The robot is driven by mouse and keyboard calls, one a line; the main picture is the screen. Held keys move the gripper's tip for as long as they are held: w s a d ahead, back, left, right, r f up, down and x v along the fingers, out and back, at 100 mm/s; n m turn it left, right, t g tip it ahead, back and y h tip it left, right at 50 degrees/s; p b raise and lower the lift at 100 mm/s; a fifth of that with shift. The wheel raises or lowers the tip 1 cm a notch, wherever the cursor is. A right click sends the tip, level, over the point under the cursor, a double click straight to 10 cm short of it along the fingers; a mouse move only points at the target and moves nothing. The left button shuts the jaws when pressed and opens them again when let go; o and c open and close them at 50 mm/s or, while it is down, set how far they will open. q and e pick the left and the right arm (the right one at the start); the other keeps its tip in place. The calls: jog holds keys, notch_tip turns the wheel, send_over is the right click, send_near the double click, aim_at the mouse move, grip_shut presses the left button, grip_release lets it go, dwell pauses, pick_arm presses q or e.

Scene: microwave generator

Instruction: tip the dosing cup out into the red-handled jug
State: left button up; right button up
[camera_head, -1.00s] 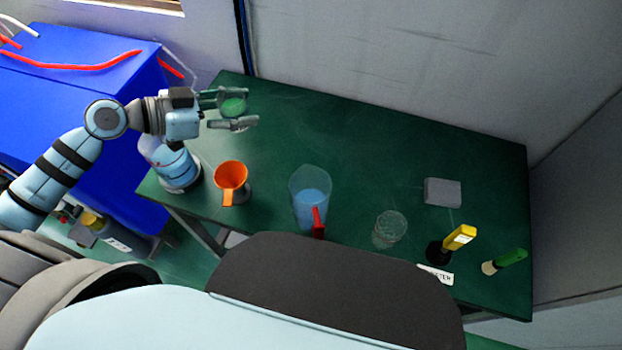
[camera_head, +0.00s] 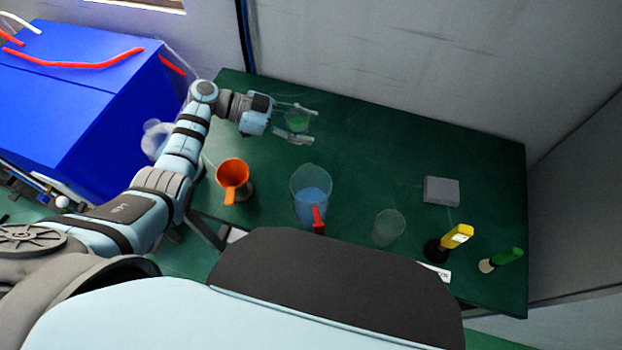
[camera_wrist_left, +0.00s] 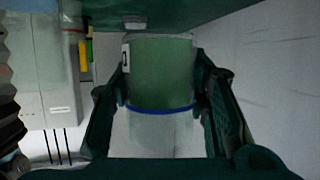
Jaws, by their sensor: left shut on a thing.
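The dosing cup (camera_head: 297,121) is a small clear cup with green contents. My left gripper (camera_head: 299,123) is shut on it and holds it over the back left part of the table. In the left wrist view the cup (camera_wrist_left: 160,75) sits between both fingers, with a blue ring around it. It looks roughly upright. The red-handled jug (camera_head: 311,188) is clear, holds something blue, and stands upright on the table. Its red handle faces me. The cup is behind the jug and slightly left of it, apart from it. My right gripper is not in view.
An orange jug (camera_head: 232,174) stands left of the red-handled jug. A clear beaker (camera_head: 389,227) stands to its right. A grey block (camera_head: 441,191), a yellow-handled item (camera_head: 456,237) and a green-handled item (camera_head: 502,259) are farther right. The green table (camera_head: 380,150) is clear at the back middle.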

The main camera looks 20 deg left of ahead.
pick_arm(q)
jog(key=s+d+r+m+g, duration=0.2)
jog(key=d+m+g, duration=0.1)
jog(key=d, duration=0.4)
jog(key=shift+d+g, duration=0.2)
jog(key=shift+g, duration=0.2)
jog(key=shift+s+p, duration=0.1)
jog(key=shift+p, duration=0.25)
jog(key=shift+s+a+r+m+t+h+p, duration=0.15)
jog(key=shift+s+r+m+t+p, duration=0.25)
jog(key=shift+s+r+m+t, duration=0.6)
jog(key=shift+s+d+r+m+t+h+p, duration=0.15)
jog(key=shift+s+r+m+t+p, duration=0.45)
jog(key=shift+m, duration=0.7)
jog(key=shift+s+a+r+b, duration=0.1)
jog(key=shift+s+b, duration=0.2)
jog(key=shift+s, duration=0.1)
jog(key=shift+s+r+m+b, duration=0.15)
jog(key=shift+s+m+b, duration=0.15)
jog(key=shift+m+b, duration=0.1)
